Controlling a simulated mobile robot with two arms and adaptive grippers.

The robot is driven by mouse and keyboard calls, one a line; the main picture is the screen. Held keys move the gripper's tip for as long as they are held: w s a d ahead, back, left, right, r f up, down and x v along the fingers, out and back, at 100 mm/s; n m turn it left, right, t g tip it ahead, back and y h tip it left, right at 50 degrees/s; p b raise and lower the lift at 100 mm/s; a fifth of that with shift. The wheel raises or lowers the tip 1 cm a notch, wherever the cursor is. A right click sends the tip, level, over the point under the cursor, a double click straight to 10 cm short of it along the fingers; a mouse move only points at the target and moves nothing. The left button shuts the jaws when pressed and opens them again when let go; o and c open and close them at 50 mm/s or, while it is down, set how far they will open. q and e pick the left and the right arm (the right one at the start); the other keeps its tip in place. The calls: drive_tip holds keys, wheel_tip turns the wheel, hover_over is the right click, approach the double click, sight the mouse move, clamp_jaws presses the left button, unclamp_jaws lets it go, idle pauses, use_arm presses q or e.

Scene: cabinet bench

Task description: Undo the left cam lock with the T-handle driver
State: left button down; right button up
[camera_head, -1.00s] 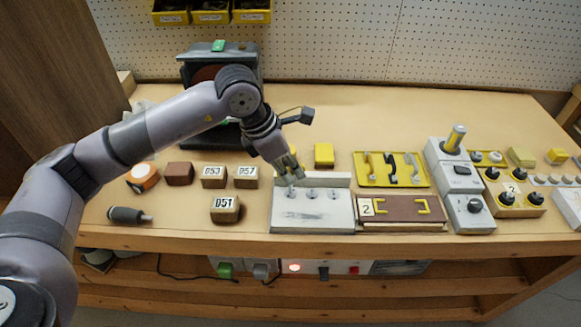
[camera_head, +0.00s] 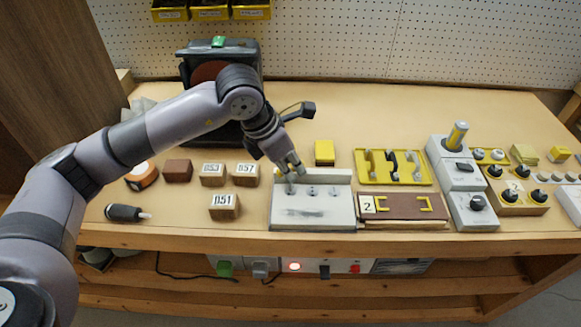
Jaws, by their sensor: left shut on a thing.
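A white-grey panel (camera_head: 332,212) at the front middle of the bench carries three small round cam locks in a row. The middle lock (camera_head: 312,191) and right lock (camera_head: 334,192) are in clear view. My left gripper (camera_head: 289,175) is over the left end of the row, pointing down, shut on a slim grey tool (camera_head: 290,187), which appears to be the T-handle driver. The tool stands about upright at the left lock and hides most of it. I cannot tell whether its tip is seated. My right gripper is not in view.
Numbered wooden blocks (camera_head: 225,207) and a dark-handled tool (camera_head: 122,213) lie left of the panel. A yellow tray (camera_head: 365,168) with handles and a brown board (camera_head: 403,208) are right of it. A yellow block (camera_head: 324,152) stands behind. Grey switch boxes (camera_head: 470,209) are further right.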

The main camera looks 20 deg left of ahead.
use_arm(q)
drive_tip(key=shift+f+n, duration=0.2)
drive_tip(key=shift+n, duration=0.4)
drive_tip(key=shift+r+n+t+y+b, duration=0.1)
drive_tip(key=shift+n+t+y+b, duration=0.2)
drive_tip(key=shift+n, duration=0.3)
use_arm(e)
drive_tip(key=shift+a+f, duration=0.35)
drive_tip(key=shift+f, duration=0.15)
use_arm(q)
drive_tip(key=shift+b, duration=0.3)
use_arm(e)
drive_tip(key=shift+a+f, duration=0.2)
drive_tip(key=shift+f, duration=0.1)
use_arm(q)
drive_tip(key=shift+n+b, duration=0.35)
drive_tip(key=shift+n, duration=0.15)
drive_tip(key=shift+n+y, duration=0.4)
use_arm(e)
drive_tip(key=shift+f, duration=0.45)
